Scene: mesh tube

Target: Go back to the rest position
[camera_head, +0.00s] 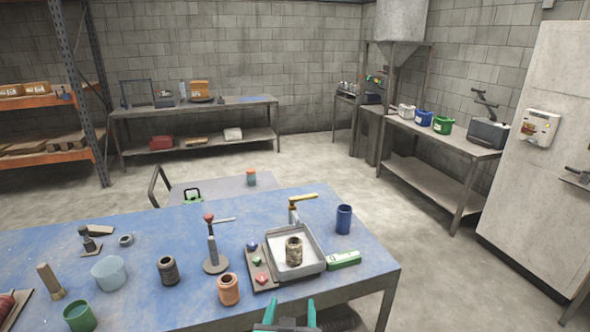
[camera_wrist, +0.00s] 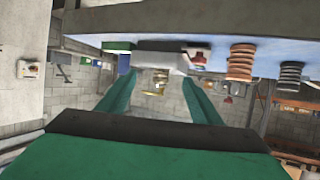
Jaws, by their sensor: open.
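My gripper (camera_head: 291,311) is at the bottom edge of the head view, in front of the near edge of the blue table (camera_head: 140,252). Its two green fingers are apart with nothing between them. In the wrist view the fingers (camera_wrist: 160,100) also stand apart, and the scene appears upside down. A brown and beige mesh-like tube (camera_head: 294,252) stands upright in a grey metal tray (camera_head: 313,268) just beyond the gripper, clear of the fingers.
Left of the tray are a button panel (camera_head: 260,279), an orange ribbed jar (camera_head: 229,289), a dark ribbed jar (camera_head: 168,271) and a red-topped stand (camera_head: 211,249). A green box (camera_head: 344,260) and a blue cup (camera_head: 344,219) are at right. The floor right of the table is clear.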

